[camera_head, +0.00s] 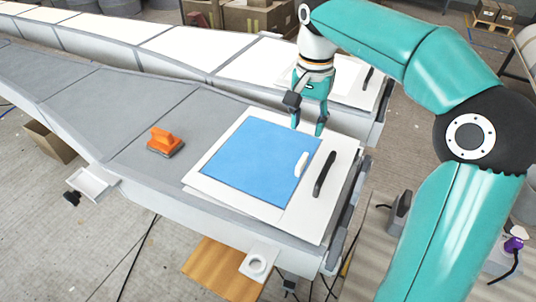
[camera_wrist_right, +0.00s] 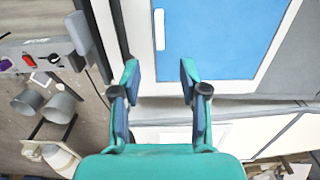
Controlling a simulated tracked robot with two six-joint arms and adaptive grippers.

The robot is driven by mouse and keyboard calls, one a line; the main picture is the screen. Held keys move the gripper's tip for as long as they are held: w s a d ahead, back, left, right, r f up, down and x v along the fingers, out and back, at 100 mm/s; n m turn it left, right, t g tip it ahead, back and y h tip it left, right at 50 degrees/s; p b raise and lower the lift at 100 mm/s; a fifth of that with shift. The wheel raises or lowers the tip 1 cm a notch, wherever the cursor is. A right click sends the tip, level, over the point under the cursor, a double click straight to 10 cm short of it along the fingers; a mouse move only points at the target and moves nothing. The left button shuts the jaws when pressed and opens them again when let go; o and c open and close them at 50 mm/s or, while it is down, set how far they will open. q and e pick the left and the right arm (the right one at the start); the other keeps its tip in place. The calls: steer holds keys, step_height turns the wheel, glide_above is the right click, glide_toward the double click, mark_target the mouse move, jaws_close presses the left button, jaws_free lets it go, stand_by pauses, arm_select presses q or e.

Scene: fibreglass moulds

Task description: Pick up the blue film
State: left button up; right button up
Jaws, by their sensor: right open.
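The blue film (camera_head: 262,160) is a flat blue sheet lying on a white board (camera_head: 327,207) on the grey mould. A small white bar lies on the film's right edge. In the right wrist view the film (camera_wrist_right: 215,38) shows at the top, ahead of the fingers. My right gripper (camera_head: 308,130) is open and empty, above the film's far right corner. In the right wrist view the gripper (camera_wrist_right: 158,82) has its two fingers apart with nothing between them. My left gripper does not show.
An orange-handled tool (camera_head: 165,142) sits on the mould left of the board. A black handle (camera_head: 325,174) lies on the board right of the film. A second long mould (camera_head: 180,45) with white panels runs behind. Bare grey mould surface lies left of the board.

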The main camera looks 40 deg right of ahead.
glide_above(302, 159)
step_height(302, 159, down, 7)
steer(key=shift+d+r, duration=0.15)
steer(key=shift+r, duration=0.05)
steer(key=shift+f, duration=3)
jaws_close()
